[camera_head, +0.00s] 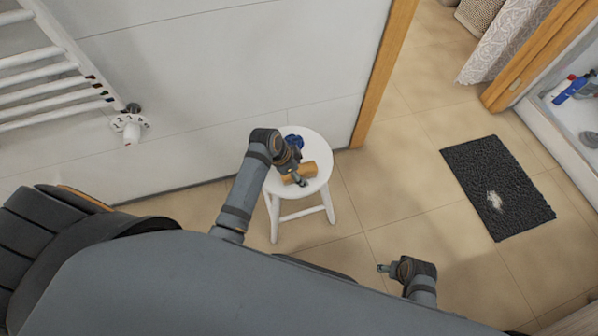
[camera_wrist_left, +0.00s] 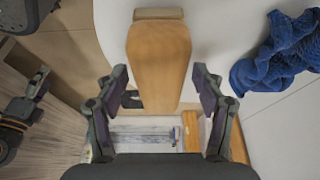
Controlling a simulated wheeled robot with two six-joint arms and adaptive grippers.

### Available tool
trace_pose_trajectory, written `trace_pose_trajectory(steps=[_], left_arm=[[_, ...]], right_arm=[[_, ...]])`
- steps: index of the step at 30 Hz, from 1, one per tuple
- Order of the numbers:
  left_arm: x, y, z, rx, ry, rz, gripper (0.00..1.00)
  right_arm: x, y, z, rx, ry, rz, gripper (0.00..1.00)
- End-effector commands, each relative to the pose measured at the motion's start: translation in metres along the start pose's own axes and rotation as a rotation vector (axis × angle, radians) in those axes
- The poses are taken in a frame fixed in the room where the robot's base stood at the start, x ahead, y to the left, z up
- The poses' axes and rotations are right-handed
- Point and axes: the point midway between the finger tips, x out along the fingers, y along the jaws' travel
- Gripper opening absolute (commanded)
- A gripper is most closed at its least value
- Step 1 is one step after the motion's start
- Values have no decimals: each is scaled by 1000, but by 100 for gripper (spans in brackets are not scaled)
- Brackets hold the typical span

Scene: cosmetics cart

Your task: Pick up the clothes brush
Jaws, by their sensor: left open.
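The clothes brush (camera_head: 306,169) has a light wooden body and lies on a round white stool (camera_head: 322,150). In the left wrist view the brush (camera_wrist_left: 158,60) points up from between the fingers, with a paler strip at its far end. My left gripper (camera_head: 299,181) is at the brush in the head view. In the left wrist view my left gripper (camera_wrist_left: 158,92) is open, with one finger on each side of the brush and a gap on both sides. My right gripper (camera_head: 382,268) is low at the right, away from the stool; its jaws are too small to read.
A crumpled blue cloth (camera_head: 294,141) lies on the stool behind the brush; it also shows in the left wrist view (camera_wrist_left: 275,55). A white wall and towel radiator (camera_head: 50,70) stand at left. A dark mat (camera_head: 495,185) lies on the tiled floor at right.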

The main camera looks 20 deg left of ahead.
Motion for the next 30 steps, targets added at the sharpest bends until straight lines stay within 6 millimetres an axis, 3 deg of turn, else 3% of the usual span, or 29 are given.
trace_pose_trajectory(steps=[20, 30], left_arm=[[4, 0, 2, 0, 0, 0, 68], [4, 0, 2, 0, 0, 0, 21]], right_arm=[[-6, 0, -1, 0, 0, 0, 73], [-6, 0, -1, 0, 0, 0, 73]])
